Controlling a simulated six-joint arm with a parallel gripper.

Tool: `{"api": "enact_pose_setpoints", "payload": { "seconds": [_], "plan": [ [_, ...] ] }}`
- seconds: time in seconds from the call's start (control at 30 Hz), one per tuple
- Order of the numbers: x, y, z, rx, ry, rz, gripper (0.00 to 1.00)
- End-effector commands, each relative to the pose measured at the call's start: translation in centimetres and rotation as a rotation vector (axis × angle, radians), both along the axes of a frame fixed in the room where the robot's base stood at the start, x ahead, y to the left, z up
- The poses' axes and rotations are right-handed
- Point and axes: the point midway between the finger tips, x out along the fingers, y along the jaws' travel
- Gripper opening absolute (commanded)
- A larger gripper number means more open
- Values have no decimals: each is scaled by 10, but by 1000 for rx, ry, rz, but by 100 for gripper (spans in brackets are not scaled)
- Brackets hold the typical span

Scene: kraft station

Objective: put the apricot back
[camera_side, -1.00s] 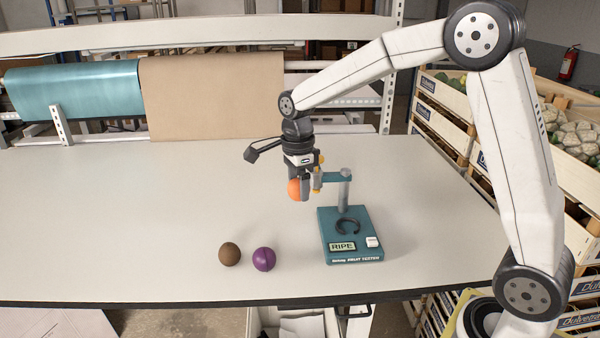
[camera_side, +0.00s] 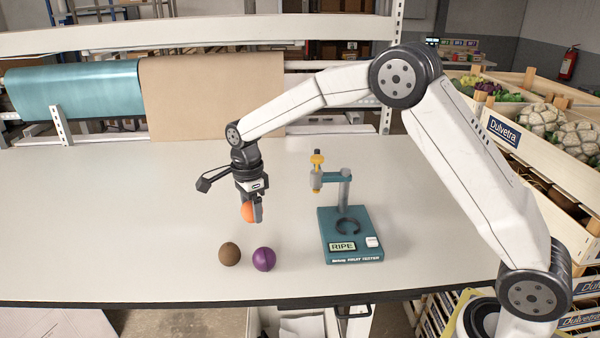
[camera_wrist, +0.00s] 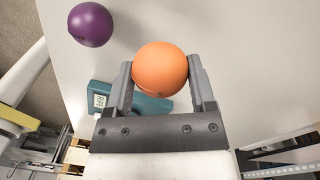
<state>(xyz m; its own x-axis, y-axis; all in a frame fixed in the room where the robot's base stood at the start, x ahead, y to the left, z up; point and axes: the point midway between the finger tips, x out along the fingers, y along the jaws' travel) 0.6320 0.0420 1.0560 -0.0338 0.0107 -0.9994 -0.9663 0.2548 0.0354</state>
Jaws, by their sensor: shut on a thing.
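The apricot (camera_side: 248,212) is an orange ball held between the fingers of my gripper (camera_side: 252,212). My gripper is shut on it and holds it above the table, behind the brown and purple fruits in the side view. In the wrist view the apricot (camera_wrist: 160,69) sits between the two grey fingertips (camera_wrist: 160,80). A brown round fruit (camera_side: 229,254) and a purple round fruit (camera_side: 264,259) rest on the table side by side, slightly apart. The purple fruit (camera_wrist: 91,24) also shows in the wrist view; the brown one does not.
A teal fruit tester (camera_side: 352,250) stands to the right, its display reading RIPE, its ring empty and its post upright. The white table (camera_side: 110,220) is clear on the left. Crates of produce (camera_side: 510,135) stand beyond the right edge.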

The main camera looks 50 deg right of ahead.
Motion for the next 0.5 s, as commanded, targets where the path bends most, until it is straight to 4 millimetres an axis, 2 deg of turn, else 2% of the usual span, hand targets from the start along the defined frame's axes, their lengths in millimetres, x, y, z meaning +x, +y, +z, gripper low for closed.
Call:
{"api": "enact_pose_setpoints", "payload": {
  "seconds": [0.5],
  "plan": [
    [0,0,-26,0,2,-1,2]
  ]
}}
